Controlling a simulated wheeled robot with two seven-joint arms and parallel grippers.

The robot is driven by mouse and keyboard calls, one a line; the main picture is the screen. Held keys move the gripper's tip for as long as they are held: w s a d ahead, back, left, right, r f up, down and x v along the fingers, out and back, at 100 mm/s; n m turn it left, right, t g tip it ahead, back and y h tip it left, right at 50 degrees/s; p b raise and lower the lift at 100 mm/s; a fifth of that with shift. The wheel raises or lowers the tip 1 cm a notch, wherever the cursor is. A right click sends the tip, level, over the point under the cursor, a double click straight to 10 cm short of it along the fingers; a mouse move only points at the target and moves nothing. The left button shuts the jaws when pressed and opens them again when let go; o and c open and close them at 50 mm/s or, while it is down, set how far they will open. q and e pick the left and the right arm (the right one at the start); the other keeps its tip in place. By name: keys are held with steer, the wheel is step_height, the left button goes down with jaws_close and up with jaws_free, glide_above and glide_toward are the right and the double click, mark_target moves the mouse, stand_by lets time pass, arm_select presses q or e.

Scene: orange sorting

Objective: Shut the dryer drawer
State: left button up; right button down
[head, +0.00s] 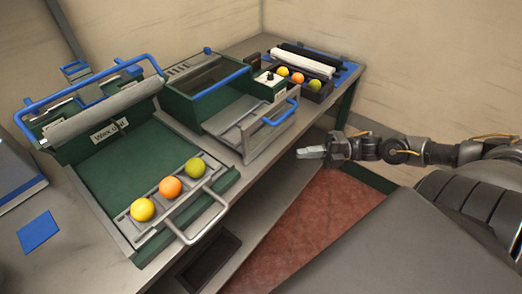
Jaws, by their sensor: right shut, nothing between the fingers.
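A green machine (183,107) with blue trim stands in the middle of the bench. Its grey drawer (232,122) is pulled out at the front and looks empty inside. The drawer has a blue bar handle (281,112) on its front. I take this as the dryer, but no label on it is readable. My right gripper (303,153) is shut and empty, to the right of and a little below the drawer front, apart from it. My left gripper is not in view.
A larger green machine (105,165) at left holds a yellow, an orange and a green fruit on its front tray (127,224). A dark tray (312,96) with three more fruits and rollers stands at the back right. Red floor (320,215) lies beside the bench.

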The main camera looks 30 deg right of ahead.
glide_toward(246, 150)
steer(key=s+a, duration=0.1)
steer(key=a, duration=0.3)
steer(key=w, duration=0.1)
steer(key=w+p, duration=0.1)
steer(key=shift+w+a, duration=0.5)
steer(key=shift+w, duration=0.35)
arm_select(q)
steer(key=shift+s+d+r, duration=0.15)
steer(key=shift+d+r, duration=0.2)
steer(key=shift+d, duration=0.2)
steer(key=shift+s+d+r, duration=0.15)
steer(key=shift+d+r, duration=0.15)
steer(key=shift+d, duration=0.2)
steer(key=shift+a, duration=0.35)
